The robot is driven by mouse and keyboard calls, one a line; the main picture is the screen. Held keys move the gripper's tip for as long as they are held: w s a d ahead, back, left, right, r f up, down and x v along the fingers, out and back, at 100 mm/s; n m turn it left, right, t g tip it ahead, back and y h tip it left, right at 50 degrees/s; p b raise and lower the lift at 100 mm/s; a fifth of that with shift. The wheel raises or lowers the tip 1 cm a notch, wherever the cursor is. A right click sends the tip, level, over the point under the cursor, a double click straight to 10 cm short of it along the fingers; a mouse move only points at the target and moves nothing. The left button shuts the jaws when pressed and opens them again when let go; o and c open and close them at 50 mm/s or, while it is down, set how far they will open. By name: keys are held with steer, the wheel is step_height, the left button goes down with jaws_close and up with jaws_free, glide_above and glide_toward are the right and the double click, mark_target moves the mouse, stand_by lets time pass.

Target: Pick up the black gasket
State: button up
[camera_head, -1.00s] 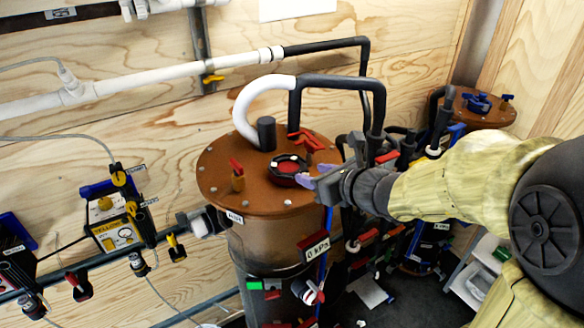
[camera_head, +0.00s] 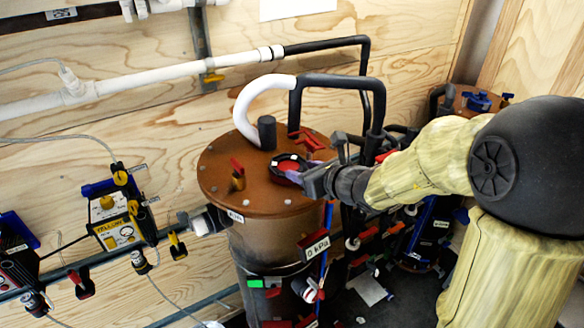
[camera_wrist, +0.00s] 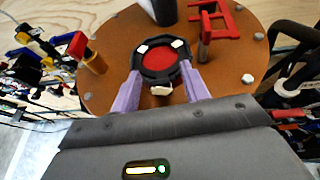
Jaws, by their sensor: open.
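The black gasket (camera_wrist: 147,77) is a dark ring with a few white marks, lying around a red disc on the brown tank lid. In the head view the gasket (camera_head: 278,160) sits near the middle of the lid, its right side partly covered by my fingers. My gripper (camera_wrist: 161,82) is open, with one purple finger at each side of the ring's near half in the wrist view. I cannot tell whether the fingers touch it. In the head view my gripper (camera_head: 296,174) reaches in from the right, low over the lid.
The brown lid (camera_head: 225,190) carries a red-handled brass valve (camera_head: 237,175), a red bracket (camera_head: 305,140) and a black post (camera_head: 267,133). Black and white pipes (camera_head: 330,82) rise behind. A yellow device (camera_head: 115,220) hangs at the left. Bolts ring the lid.

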jaws_close()
step_height(320, 180, up, 10)
steer(key=shift+r+p, duration=0.1)
steer(key=shift+p, duration=0.95)
